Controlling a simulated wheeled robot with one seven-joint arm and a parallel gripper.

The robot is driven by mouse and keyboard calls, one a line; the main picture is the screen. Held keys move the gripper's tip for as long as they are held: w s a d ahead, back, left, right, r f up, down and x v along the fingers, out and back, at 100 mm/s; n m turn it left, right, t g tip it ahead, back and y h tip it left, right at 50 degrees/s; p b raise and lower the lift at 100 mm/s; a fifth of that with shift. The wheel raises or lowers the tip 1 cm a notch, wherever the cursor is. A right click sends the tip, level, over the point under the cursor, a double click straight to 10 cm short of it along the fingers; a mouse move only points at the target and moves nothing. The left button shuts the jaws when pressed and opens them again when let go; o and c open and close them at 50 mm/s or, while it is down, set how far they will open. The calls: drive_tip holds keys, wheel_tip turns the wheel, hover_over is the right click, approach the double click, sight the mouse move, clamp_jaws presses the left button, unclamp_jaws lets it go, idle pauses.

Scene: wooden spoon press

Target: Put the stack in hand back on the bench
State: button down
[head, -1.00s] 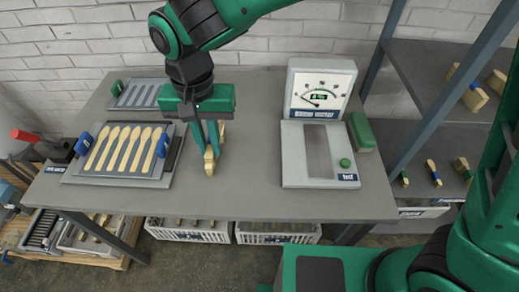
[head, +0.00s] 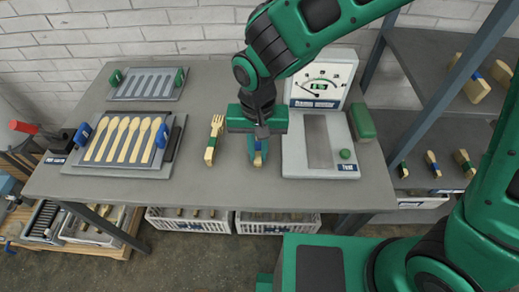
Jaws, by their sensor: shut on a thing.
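My gripper (head: 258,157) points down over the bench (head: 300,198), left of the test machine. Its fingers are shut on a wooden stack with a blue band (head: 258,160), mostly hidden by the fingers and the gripper body. I cannot tell whether this stack touches the bench or hangs just above it. A stack of wooden forks with a green band (head: 209,155) lies on the bench to the left of my gripper, apart from it.
The test machine (head: 294,150) stands close on the right, with a green block (head: 363,123) beyond it. A plate of wooden spoons with blue clamps (head: 115,166) lies left; an empty slotted plate (head: 148,87) lies behind it. The bench front between is clear.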

drive_tip(key=shift+f, duration=0.35)
drive_tip(key=shift+f, duration=0.1)
drive_tip(key=c, duration=1.7)
unclamp_jaws()
drive_tip(key=shift+c, duration=0.2)
